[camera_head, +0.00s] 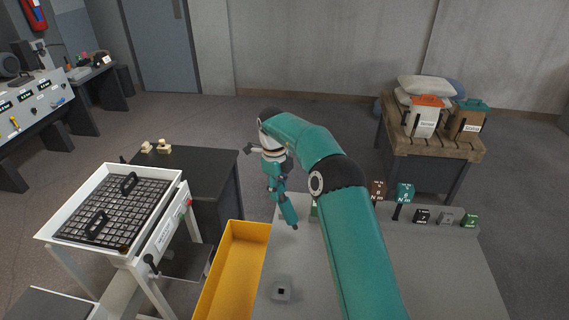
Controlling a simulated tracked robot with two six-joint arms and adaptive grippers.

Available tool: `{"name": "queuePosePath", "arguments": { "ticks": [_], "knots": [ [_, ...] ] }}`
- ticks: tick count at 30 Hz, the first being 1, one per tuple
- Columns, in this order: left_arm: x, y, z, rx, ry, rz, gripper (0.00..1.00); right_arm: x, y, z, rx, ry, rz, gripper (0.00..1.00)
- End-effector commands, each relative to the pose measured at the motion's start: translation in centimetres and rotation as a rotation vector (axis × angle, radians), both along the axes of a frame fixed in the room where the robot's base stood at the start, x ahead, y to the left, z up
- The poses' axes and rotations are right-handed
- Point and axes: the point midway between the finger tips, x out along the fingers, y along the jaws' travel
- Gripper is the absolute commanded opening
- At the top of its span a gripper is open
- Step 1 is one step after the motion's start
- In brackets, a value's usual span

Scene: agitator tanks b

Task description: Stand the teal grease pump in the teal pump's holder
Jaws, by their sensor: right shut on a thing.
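My right gripper (277,188) hangs down over the far left part of the grey table. It is shut on a slim teal piece with a dark tip (287,209), which looks like the teal grease pump. The piece is tilted, its lower end to the right; I cannot tell whether it touches the table. A teal labelled block (405,191) stands at the table's back, right of my arm. A small grey block with a dark hole (281,291) sits nearer, below the gripper. I cannot tell which is the teal pump's holder. My left gripper is not in view.
Brown (377,188), black (421,216), grey (446,219) and green (470,220) blocks line the table's back edge. A yellow tray (233,265) lies along its left side. My right arm hides the middle. The table's right part (440,270) is clear.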

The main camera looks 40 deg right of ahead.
Motion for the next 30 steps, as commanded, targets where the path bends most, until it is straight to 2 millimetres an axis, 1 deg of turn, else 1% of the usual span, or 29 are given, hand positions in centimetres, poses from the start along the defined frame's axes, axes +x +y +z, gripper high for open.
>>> {"name": "queuePosePath", "arguments": {
  "ticks": [1, 4, 6, 10, 13, 18, 30],
  "knots": [
    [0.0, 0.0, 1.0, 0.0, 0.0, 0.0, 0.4, 0.2, -1.1, 1.7, 0.011, -0.055, -0.106, 0.0],
    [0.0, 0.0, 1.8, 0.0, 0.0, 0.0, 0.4, 0.8, -2.8, 3.5, 0.024, -0.162, -0.304, 0.0],
    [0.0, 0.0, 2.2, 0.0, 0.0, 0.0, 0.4, 1.2, -3.8, 4.1, 0.021, -0.234, -0.418, 0.0],
    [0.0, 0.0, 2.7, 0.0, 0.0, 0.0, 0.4, 1.8, -5.1, 3.9, 0.007, -0.34, -0.551, 0.0],
    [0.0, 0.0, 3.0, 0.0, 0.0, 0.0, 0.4, 2.2, -5.6, 3.3, -0.004, -0.398, -0.608, 0.0],
    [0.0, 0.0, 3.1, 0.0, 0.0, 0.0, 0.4, 2.5, -6.2, 2.6, -0.017, -0.453, -0.651, 0.0],
    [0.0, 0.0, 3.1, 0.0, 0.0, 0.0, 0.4, 2.7, -6.2, 2.5, -0.019, -0.461, -0.656, 0.0]
  ]
}}
